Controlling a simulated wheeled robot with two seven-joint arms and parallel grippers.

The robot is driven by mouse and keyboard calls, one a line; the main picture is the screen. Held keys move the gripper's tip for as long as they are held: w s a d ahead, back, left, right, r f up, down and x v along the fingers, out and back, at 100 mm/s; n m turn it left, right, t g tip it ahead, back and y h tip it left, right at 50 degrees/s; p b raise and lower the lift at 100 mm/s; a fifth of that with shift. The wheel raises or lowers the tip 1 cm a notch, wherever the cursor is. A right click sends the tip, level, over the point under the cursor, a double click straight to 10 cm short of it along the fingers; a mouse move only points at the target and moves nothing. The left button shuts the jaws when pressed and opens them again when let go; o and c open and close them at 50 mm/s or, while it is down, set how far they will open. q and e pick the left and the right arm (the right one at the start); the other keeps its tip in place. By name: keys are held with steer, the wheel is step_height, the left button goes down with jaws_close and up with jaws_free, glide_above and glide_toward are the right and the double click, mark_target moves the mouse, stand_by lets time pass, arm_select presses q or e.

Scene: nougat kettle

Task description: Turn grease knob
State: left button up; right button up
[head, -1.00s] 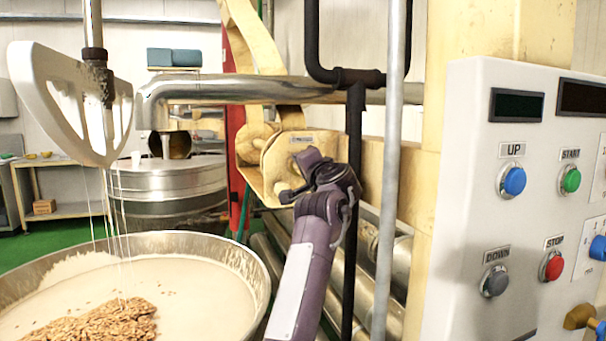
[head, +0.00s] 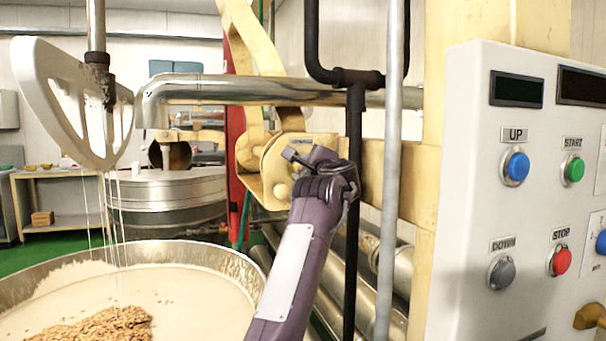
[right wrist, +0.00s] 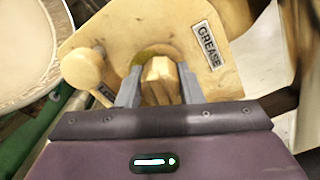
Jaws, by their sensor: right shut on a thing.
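The grease knob (right wrist: 158,80) is a cream, squared grip on a yellowish plate (right wrist: 130,35), beside a label reading GREASE (right wrist: 209,45). In the right wrist view, my right gripper (right wrist: 159,84) has one finger on each side of the knob and is shut on it. In the head view, my right gripper (head: 297,160) is at the yellow bracket (head: 268,170) in the middle, and its wrist hides part of the plate. The knob itself cannot be made out clearly there. My left gripper is in neither view.
A second, rounded knob (right wrist: 82,67) sits close left of the gripper. A control panel (head: 475,180) with several buttons stands at the right. A large bowl (head: 240,262) is at lower left under a white paddle (head: 60,95). A grey vertical pole (head: 390,200) stands right of my arm.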

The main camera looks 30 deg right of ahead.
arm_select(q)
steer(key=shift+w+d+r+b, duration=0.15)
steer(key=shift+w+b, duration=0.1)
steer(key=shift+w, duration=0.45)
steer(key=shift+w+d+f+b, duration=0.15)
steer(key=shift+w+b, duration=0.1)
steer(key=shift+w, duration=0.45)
arm_select(e)
steer(key=shift+f+m, duration=0.15)
steer(key=shift+m, duration=1.65)
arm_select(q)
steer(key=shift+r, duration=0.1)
arm_select(e)
steer(key=o, duration=1)
steer(key=shift+c, duration=0.2)
